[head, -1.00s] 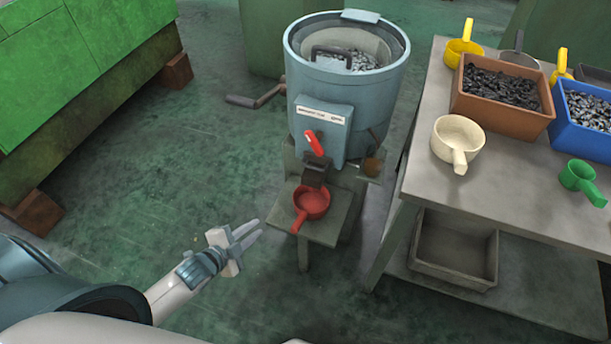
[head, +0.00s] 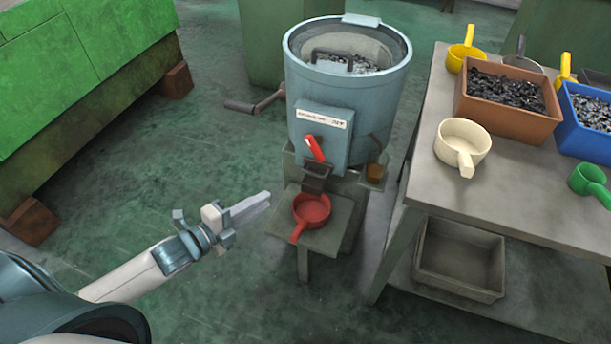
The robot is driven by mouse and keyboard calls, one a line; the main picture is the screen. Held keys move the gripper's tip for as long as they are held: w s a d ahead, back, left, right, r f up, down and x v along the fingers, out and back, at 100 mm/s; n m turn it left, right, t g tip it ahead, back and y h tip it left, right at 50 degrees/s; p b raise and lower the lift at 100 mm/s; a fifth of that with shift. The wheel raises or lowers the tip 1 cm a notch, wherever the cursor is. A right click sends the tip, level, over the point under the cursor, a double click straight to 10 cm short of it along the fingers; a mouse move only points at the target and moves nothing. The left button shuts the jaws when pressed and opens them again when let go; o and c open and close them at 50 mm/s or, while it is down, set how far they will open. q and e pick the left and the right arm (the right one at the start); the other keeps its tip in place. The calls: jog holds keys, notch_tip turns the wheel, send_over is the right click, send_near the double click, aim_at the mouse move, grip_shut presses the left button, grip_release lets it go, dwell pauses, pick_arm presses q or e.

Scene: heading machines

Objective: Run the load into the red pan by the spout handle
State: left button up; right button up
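The red pan (head: 312,209) sits on a small grey stand under the spout (head: 316,178) of a blue-grey drum (head: 345,110). Its handle points toward me. The red spout handle (head: 314,149) slants up to the left on the drum's front, above the spout. The load (head: 342,66), small grey metal pieces, lies inside the open-topped drum. The pan looks empty. My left gripper (head: 268,199) is left of the pan and lower than the spout handle in the picture, touching neither. Its fingers are seen nearly edge-on, so their gap is hidden. My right gripper is out of view.
A crank (head: 255,107) sticks out from the drum's left side. The table (head: 420,185) at right holds a brown bin (head: 507,119), a blue bin (head: 590,143), a cream scoop (head: 462,140) and a green scoop (head: 588,180). An empty tray (head: 460,262) sits below.

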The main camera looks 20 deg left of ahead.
aim_at(305, 184)
pick_arm(q)
jog(key=x, duration=1.7)
jog(key=shift+b, duration=0.3)
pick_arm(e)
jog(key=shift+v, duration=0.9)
pick_arm(q)
grip_shut()
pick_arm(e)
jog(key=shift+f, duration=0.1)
